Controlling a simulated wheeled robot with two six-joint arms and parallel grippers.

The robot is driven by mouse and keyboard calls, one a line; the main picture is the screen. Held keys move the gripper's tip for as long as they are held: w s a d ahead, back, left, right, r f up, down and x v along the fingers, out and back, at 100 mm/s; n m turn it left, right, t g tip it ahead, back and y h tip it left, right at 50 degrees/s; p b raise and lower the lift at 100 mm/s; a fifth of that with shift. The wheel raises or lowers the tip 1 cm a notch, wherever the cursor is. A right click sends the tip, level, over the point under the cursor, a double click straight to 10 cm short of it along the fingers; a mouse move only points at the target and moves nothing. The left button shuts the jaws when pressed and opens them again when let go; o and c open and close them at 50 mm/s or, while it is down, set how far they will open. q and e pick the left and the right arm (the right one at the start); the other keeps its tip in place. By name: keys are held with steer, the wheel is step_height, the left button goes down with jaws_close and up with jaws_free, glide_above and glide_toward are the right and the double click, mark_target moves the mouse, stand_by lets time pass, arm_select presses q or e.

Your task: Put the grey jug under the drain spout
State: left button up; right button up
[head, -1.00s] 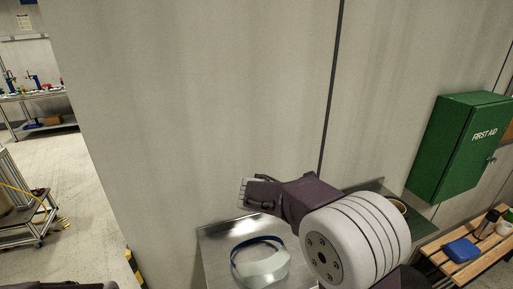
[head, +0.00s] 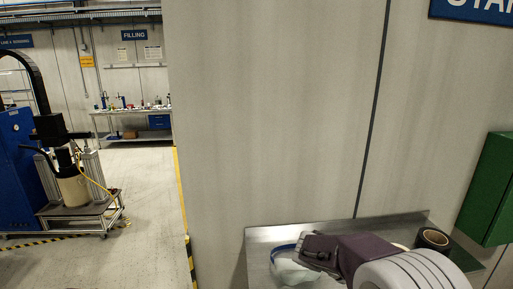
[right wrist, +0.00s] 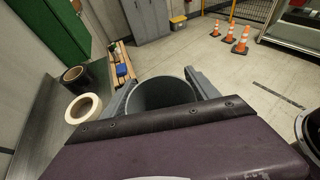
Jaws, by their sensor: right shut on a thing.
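The grey jug (right wrist: 161,92) is between the two grey fingers of my right gripper (right wrist: 160,84) in the right wrist view, and I look at its open round rim. The fingers are shut on it, one on each side. In the head view my right gripper (head: 311,249) is low in the picture, above a metal bench; I cannot make out the jug there. I cannot make out a drain spout in either view. My left gripper is not in view.
The metal bench (head: 400,224) holds a face shield (head: 291,270), a dark tape roll (head: 433,240) and a pale roll (right wrist: 83,108). A wall corner stands left of it. Beyond are open floor and a cart (head: 84,212) with a drum. Several orange cones (right wrist: 241,40) stand on the floor.

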steer(key=s+a+f+m+g+y+b, duration=0.4)
steer(key=s+f+m+g, duration=0.5)
steer(key=f, duration=0.6)
steer(key=s+a+f+m+g+y+b, duration=0.1)
steer(key=s+a+f+m+y, duration=0.1)
steer(key=a+f+m+y, duration=0.35)
steer(key=s+a+f+m+y+b, duration=0.1)
steer(key=a+f+m+y, duration=0.25)
steer(key=a+y, duration=0.4)
steer(key=w+a+f+m+t+y+b, duration=0.45)
steer(key=w+m+t+y, duration=0.4)
steer(key=m, duration=0.35)
steer(key=w+d+f+m+t+h+b, duration=0.1)
steer(key=w+d+f+m+t, duration=0.5)
steer(key=m+t, duration=0.4)
steer(key=shift+w+f+m+t+b, duration=0.3)
steer(key=shift+w+f+t, duration=0.25)
steer(key=shift+w+t, duration=0.65)
